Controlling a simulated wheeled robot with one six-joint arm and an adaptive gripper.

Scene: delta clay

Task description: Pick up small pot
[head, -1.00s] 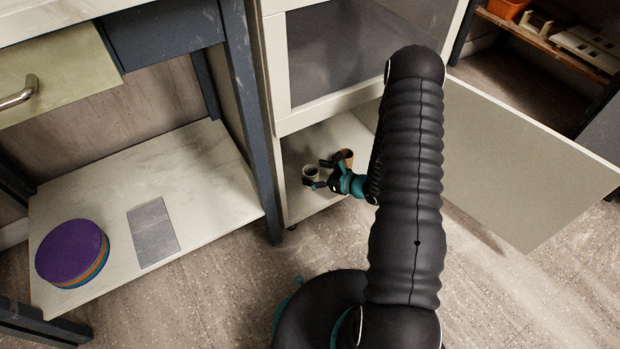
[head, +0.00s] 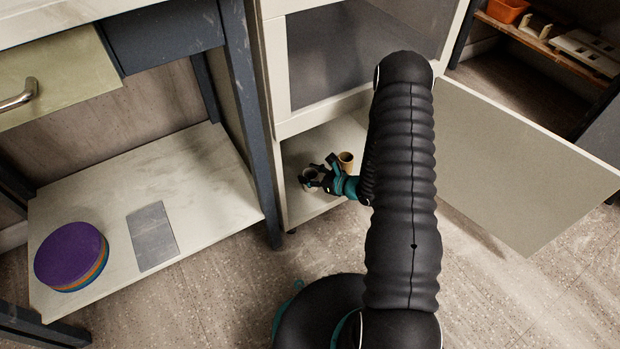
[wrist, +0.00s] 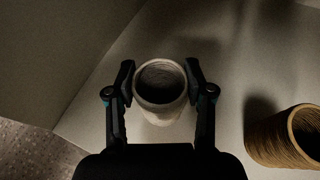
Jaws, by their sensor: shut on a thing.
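A small pale pot (wrist: 160,112) with a dark inside stands in the middle of the wrist view. My gripper (wrist: 160,82) has one finger on each side of its rim and is shut on it. In the head view my gripper (head: 318,175) is inside the low cabinet, with the pale pot (head: 309,175) partly hidden between its fingers. I cannot tell whether the pot touches the cabinet floor. A tan ribbed pot (wrist: 285,138) lies to the right in the wrist view, apart from the gripper; it also shows in the head view (head: 346,161).
The cabinet floor (head: 305,208) is pale and mostly bare. The open cabinet door (head: 520,165) extends to the right. A blue-grey table leg (head: 262,150) stands left of the cabinet. A shelf with purple stacked discs (head: 70,253) and a grey tile (head: 152,236) is further left.

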